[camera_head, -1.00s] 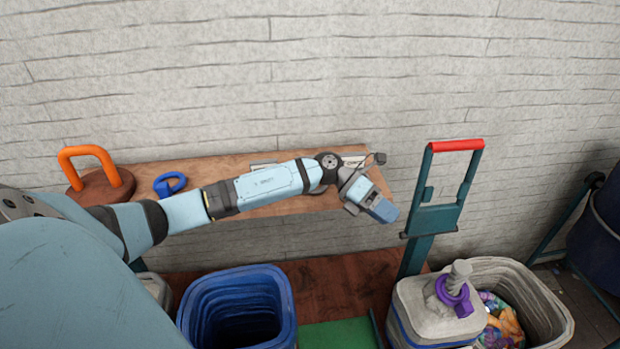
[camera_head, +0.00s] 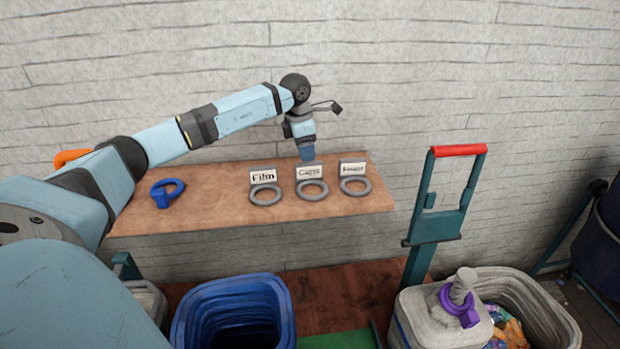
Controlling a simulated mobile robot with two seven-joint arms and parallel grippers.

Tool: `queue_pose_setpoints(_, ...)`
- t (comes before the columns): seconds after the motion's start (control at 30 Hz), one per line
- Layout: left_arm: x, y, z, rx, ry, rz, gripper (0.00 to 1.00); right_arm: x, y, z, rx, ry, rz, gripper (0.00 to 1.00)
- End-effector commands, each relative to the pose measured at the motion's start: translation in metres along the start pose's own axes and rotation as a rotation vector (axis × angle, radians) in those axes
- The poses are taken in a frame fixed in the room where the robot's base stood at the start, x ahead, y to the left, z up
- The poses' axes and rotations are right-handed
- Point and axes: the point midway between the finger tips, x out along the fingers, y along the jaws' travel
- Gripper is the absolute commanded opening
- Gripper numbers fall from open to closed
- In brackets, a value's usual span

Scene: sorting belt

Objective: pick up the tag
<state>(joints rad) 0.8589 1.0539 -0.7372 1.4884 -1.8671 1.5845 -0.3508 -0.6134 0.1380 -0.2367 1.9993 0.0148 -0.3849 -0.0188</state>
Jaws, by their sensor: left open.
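Three grey ring tags with white label plates lie in a row on the wooden shelf (camera_head: 215,212). The left one is the "Film" tag (camera_head: 265,188), the middle one the "Caps" tag (camera_head: 311,186). The label of the right tag (camera_head: 354,182) is hard to read. My left gripper (camera_head: 308,156) points down just above the label of the "Caps" tag in the picture; I cannot tell whether it touches. It is open, and I see nothing held in it. My right gripper is out of view.
A blue ring with a block (camera_head: 166,193) lies on the shelf's left part. An orange handle (camera_head: 70,157) is partly behind my arm. Below are a blue bin (camera_head: 282,300) and a grey bin (camera_head: 550,305). A red-handled teal frame (camera_head: 436,228) stands at the shelf's right end.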

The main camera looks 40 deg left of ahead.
Motion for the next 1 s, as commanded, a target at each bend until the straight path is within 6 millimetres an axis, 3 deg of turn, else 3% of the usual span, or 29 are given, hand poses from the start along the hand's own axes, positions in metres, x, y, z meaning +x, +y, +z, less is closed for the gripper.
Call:
queue_pose_setpoints(0.1,0.015,0.000,0.000,-0.001,0.000,0.000,0.49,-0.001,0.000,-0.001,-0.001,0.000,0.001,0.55)
queue_pose_setpoints(0.37,0.030,0.001,0.001,-0.001,-0.002,-0.002,0.49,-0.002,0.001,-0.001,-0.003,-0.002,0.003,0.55)
queue_pose_setpoints(0.63,0.069,0.004,0.002,-0.001,-0.002,-0.002,0.49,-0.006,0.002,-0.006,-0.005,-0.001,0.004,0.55)
queue_pose_setpoints(0.87,0.073,0.005,0.001,-0.001,-0.002,0.001,0.49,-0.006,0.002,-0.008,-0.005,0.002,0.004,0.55)
queue_pose_setpoints(0.9,0.073,0.005,0.001,-0.001,-0.002,0.000,0.47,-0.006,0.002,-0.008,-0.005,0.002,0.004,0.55)
queue_pose_setpoints(1.0,0.073,0.005,0.001,-0.001,-0.002,0.000,0.24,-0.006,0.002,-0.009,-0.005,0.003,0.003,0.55)
